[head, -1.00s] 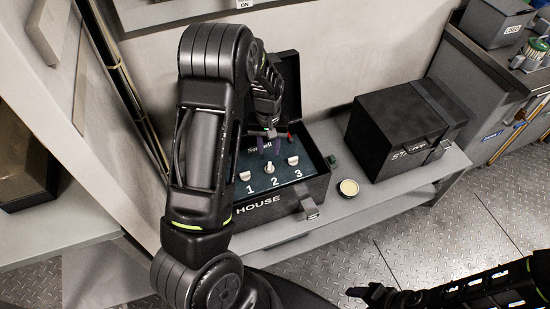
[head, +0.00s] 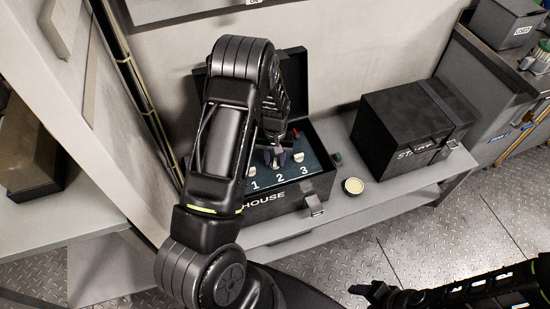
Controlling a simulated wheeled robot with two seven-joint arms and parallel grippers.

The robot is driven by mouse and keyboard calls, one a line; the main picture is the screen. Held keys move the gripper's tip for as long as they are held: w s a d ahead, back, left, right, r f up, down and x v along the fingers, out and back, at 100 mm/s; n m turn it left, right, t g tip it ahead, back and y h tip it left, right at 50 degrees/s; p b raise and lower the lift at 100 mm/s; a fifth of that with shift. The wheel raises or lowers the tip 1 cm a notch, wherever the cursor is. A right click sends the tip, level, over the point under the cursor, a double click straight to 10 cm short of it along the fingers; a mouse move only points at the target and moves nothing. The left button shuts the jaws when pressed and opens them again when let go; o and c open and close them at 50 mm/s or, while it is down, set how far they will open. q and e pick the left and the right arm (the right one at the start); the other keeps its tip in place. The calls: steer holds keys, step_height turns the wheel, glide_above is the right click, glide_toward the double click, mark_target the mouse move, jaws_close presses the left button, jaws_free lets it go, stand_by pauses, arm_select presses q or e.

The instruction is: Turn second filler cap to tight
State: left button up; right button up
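An open black box marked HOUSE (head: 318,190) stands on the shelf and holds a dark panel (head: 290,185) numbered 1, 2 and 3. A white cap (head: 251,171) sits above the 1 and another white cap (head: 306,171) sits above the 3. The second cap (head: 276,163) is above the 2, mostly hidden by my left gripper (head: 277,157). The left gripper's dark purple fingertips are on either side of this cap; whether they touch it cannot be told. My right gripper (head: 370,292) is low in the view, away from the box; its opening is unclear.
A closed black box (head: 400,130) stands right of the open one. A round pale-topped lid or tin (head: 353,186) lies between them at the shelf's front edge. The open box's raised lid (head: 293,85) is behind my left gripper.

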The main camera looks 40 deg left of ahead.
arm_select(q)
jaws_close()
stand_by(0.3)
stand_by(0.3)
